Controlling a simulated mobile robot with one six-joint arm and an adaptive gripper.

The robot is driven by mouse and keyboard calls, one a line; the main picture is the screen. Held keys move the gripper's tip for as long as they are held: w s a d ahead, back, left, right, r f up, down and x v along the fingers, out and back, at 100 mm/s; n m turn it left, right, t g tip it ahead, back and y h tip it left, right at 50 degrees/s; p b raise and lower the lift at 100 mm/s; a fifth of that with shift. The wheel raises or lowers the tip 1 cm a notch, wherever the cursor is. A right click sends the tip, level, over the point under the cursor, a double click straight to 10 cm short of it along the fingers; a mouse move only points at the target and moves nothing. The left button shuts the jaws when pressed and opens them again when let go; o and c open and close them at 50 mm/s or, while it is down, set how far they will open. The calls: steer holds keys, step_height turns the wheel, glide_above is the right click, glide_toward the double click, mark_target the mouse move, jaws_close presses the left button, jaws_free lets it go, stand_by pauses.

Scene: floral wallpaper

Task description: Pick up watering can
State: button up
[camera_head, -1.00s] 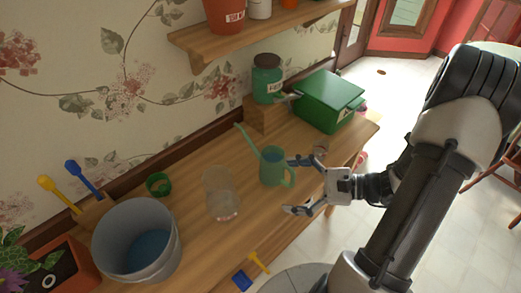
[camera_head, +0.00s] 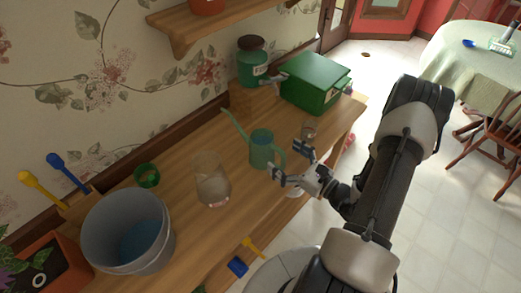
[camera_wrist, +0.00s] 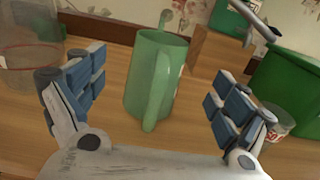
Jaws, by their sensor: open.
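The green watering can (camera_head: 263,152) stands upright on the wooden table, its thin spout pointing up and left and its handle on the right. In the wrist view the watering can (camera_wrist: 156,80) is centred, with its handle facing me. My gripper (camera_head: 292,166) is just to the right of the can on its handle side, open and empty. In the wrist view my gripper's fingers (camera_wrist: 150,95) are spread to either side of the can, which lies beyond them. I see no clear contact.
A clear glass vase (camera_head: 211,180) stands left of the can. A green box (camera_head: 315,82), a small jar (camera_head: 308,131) and a green canister on a wooden block (camera_head: 252,64) are behind it. A grey bucket (camera_head: 100,225) stands at front left. A shelf (camera_head: 215,22) hangs above.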

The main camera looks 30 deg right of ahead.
mark_target(271, 148)
steer(key=b+x, duration=0.2)
steer(key=x, duration=0.5)
steer(key=shift+w+a, duration=0.1)
steer(key=shift+w, duration=0.25)
steer(key=c, duration=1.7)
steer(key=shift+o, duration=0.2)
steer(key=shift+r, duration=0.15)
